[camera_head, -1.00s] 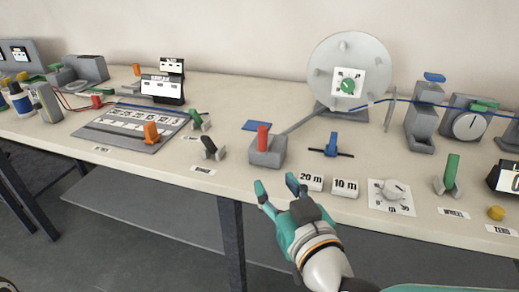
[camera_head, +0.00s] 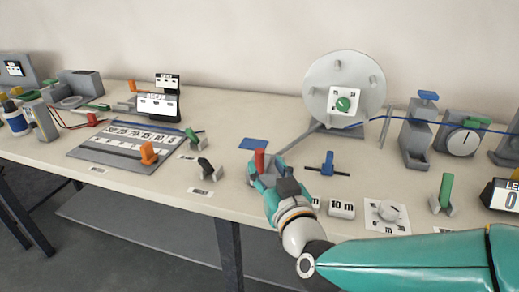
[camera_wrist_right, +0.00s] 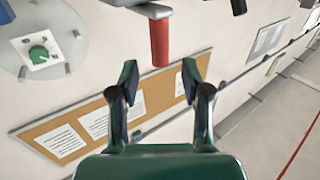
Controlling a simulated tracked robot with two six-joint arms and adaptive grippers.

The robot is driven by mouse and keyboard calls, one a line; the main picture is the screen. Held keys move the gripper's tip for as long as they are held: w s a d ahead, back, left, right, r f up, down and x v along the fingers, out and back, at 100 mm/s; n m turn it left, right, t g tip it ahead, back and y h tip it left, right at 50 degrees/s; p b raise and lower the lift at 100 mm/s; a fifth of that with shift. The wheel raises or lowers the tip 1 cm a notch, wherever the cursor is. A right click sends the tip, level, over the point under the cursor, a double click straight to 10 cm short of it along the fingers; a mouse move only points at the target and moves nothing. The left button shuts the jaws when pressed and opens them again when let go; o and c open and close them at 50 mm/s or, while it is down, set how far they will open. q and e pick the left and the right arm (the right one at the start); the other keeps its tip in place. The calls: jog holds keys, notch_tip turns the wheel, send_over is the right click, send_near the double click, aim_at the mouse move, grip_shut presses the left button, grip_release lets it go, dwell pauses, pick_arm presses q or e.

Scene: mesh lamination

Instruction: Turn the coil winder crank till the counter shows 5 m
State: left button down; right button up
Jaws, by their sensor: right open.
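The coil winder is a pale grey disc (camera_head: 345,85) with pegs and a green knob on a white plate at its middle. A red upright handle (camera_head: 260,159) stands at the near end of a grey bar that runs back to the disc's base. My right gripper (camera_head: 266,178) is open at the near side of this handle. In the right wrist view the red handle (camera_wrist_right: 159,42) lies just beyond the fingertips, lined up between them and not gripped. The counter (camera_head: 504,196) is cut by the right edge; a 0 shows on it. My left gripper is out of view.
A blue T-handle (camera_head: 328,163), a 10 m block (camera_head: 342,208) and a white dial (camera_head: 390,211) are right of the gripper. A green lever (camera_head: 446,190) stands farther right. A black lever (camera_head: 206,169) and a grey board (camera_head: 110,153) are to the left.

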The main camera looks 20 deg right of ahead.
aim_at(261, 158)
jog(key=shift+w, duration=2.75)
grip_shut()
